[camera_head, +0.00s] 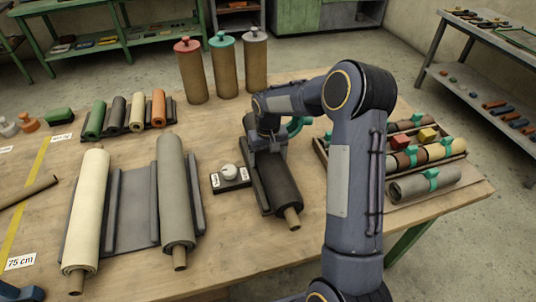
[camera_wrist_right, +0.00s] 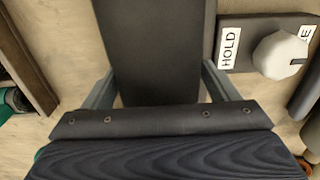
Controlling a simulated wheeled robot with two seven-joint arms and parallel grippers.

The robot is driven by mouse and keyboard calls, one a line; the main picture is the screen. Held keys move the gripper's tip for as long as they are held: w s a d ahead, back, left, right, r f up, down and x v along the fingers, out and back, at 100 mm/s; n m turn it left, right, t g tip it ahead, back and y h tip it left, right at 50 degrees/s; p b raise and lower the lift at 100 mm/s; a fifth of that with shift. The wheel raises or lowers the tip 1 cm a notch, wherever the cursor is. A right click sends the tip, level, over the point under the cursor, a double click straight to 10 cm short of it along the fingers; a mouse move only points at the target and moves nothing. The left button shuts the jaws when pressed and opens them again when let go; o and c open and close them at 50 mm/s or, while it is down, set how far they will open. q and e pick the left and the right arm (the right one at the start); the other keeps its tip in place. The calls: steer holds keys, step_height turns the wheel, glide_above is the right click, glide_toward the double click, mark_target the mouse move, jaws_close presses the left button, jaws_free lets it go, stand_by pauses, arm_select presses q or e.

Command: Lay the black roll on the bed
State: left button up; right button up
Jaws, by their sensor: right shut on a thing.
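The black roll (camera_head: 279,187) lies lengthwise on the table right of centre, with a wooden core end showing at its near end. A dark rail runs along its left side; I cannot tell whether the roll touches it. My right gripper (camera_head: 268,140) is shut across the roll near its far end. In the right wrist view the black roll (camera_wrist_right: 155,45) runs between the two fingers (camera_wrist_right: 160,88). A flat grey panel with raised rails, apparently the bed (camera_head: 137,215), lies at left between a cream roll (camera_head: 88,210) and a grey roll (camera_head: 173,195).
A knob block (camera_head: 229,178) with a HOLD label stands between the grey roll and the black roll. Small coloured rolls (camera_head: 115,116) lie behind the bed. Three tall capped cylinders (camera_head: 223,65) stand at the back. A crate of tied rolls (camera_head: 425,185) is at right.

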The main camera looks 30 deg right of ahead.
steer(key=shift+w, duration=0.1)
steer(key=o, duration=1.6)
steer(key=shift+f, duration=0.2)
steer(key=o, duration=0.4)
steer(key=shift+r, duration=0.1)
steer(key=r, duration=1.2)
steer(key=shift+s+r, duration=0.15)
steer(key=shift+s, duration=0.05)
steer(key=s+a+r+t+y, duration=0.15)
steer(key=s+r, duration=0.25)
steer(key=s, duration=0.4)
steer(key=s+a+r+t+y, duration=0.1)
steer(key=s+a+r, duration=0.2)
steer(key=s, duration=0.4)
steer(key=s+a+f+t, duration=0.1)
steer(key=s+a, duration=0.1)
steer(key=s, duration=0.2)
steer(key=s+a+f+t+y, duration=0.1)
steer(key=s+a, duration=0.1)
steer(key=s, duration=0.3)
steer(key=s+a+f+n+t, duration=0.1)
steer(key=s+a+f, duration=0.1)
steer(key=s, duration=0.3)
steer(key=shift+a, duration=0.55)
